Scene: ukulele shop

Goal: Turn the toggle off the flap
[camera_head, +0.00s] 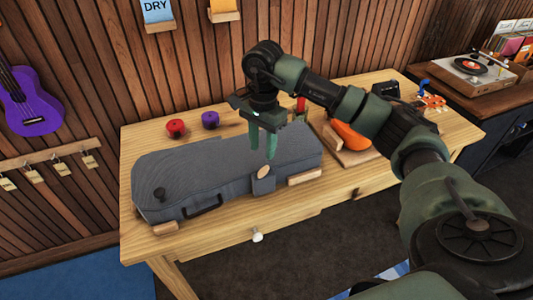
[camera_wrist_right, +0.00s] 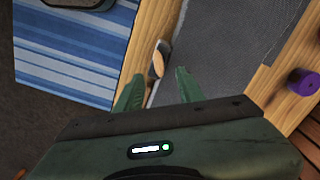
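A long grey ukulele case (camera_head: 225,165) lies on the wooden table. A grey flap (camera_head: 263,186) hangs at its front edge. A small pale wooden oval toggle (camera_head: 264,171) lies across the flap; it also shows in the right wrist view (camera_wrist_right: 158,64). My right gripper (camera_head: 262,151) points down just above and behind the toggle, its green fingers apart and empty. In the right wrist view the toggle lies ahead of the gap between the fingertips (camera_wrist_right: 159,76), with no contact visible. My left gripper is not in view.
Wooden blocks (camera_head: 305,176) sit along the case's front edge. A red spool (camera_head: 176,127) and a purple spool (camera_head: 210,119) stand behind it. An orange ukulele (camera_head: 350,135) lies to the right, under my right arm. A white knob (camera_head: 257,235) is on the table's front.

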